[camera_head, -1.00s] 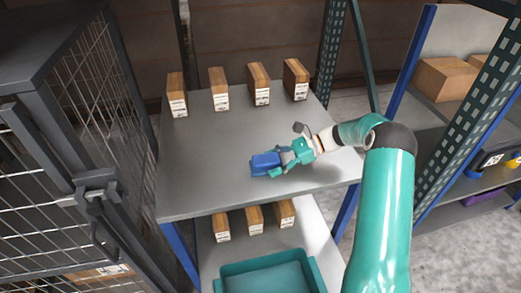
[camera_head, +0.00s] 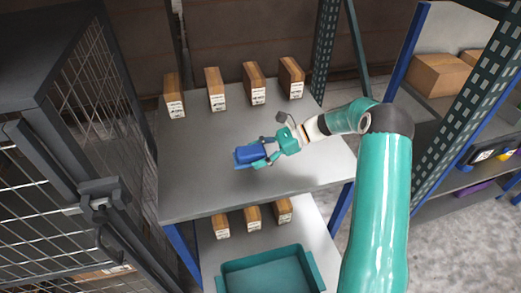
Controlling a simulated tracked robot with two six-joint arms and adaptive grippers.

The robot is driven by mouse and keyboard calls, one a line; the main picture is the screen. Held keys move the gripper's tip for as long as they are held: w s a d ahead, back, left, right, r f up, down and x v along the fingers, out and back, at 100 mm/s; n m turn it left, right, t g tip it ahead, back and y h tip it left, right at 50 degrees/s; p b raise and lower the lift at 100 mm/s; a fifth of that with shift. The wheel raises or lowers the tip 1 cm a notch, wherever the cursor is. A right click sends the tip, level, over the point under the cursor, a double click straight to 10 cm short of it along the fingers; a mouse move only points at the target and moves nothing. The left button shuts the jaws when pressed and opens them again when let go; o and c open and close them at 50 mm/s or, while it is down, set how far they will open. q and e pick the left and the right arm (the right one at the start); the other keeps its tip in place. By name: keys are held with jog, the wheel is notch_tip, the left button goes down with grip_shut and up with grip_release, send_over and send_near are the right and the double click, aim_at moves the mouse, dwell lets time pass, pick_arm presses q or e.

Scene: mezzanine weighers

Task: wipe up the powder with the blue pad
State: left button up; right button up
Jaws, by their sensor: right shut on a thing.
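The blue pad (camera_head: 247,154) is over the middle of the grey upper shelf (camera_head: 200,195). My right gripper (camera_head: 264,151) is shut on the pad's right end. A shadow shows on the shelf below and right of the pad, and I cannot tell for sure whether the pad touches the surface. No powder can be made out on the shelf. My left gripper is not in view.
Several brown boxes (camera_head: 215,90) with white labels stand along the shelf's back. More boxes (camera_head: 252,217) and a teal tray (camera_head: 262,258) are on the lower level. A dark mesh cage (camera_head: 85,150) stands at left. The shelf's front left is clear.

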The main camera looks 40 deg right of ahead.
jog(key=shift+r+p, duration=0.7)
jog(key=shift+r, duration=0.65)
jog(key=shift+a, duration=0.1)
